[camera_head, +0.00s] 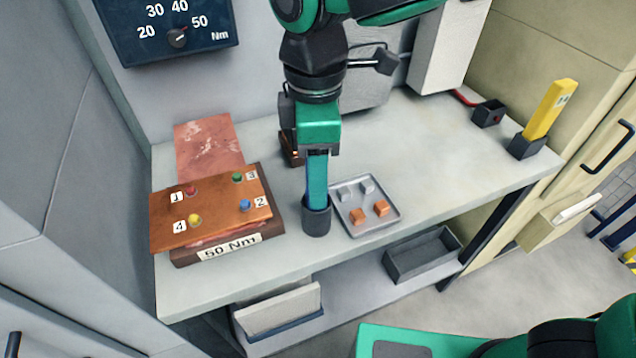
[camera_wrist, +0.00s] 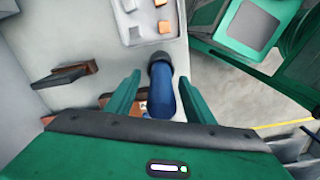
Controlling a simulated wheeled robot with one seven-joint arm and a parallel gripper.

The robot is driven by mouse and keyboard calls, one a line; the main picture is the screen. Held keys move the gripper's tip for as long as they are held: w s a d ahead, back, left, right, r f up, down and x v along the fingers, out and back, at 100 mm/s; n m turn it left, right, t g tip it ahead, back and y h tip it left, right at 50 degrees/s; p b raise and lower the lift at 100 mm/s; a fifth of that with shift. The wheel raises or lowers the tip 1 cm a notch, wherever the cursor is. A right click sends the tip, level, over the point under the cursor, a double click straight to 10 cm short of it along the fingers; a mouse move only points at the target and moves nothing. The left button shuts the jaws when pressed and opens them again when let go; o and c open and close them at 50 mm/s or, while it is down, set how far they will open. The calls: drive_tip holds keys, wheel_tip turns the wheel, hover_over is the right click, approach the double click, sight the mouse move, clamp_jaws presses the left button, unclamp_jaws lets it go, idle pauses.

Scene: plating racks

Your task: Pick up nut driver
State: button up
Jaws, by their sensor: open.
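A nut driver with a blue handle (camera_head: 317,182) stands upright in a dark round holder (camera_head: 316,218) near the front edge of the bench. My gripper (camera_head: 318,152) is directly above it, pointing down. In the wrist view the blue nut driver (camera_wrist: 162,98) shows between the two green fingers of my gripper (camera_wrist: 160,78), with the dark holder (camera_wrist: 159,62) beyond. The fingers are open, with a gap visible on the left side of the handle.
A grey tray (camera_head: 350,219) with several small blocks lies close right of the holder. A copper plate (camera_head: 215,212) with numbered coloured knobs on a "50 Nm" block is to the left. A yellow upright piece (camera_head: 549,108) stands at the right end.

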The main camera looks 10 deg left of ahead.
drive_tip(key=shift+f, duration=0.7)
clamp_jaws()
wheel_tip(320, 180, up, 10)
drive_tip(key=shift+r, duration=0.1)
idle(0.3)
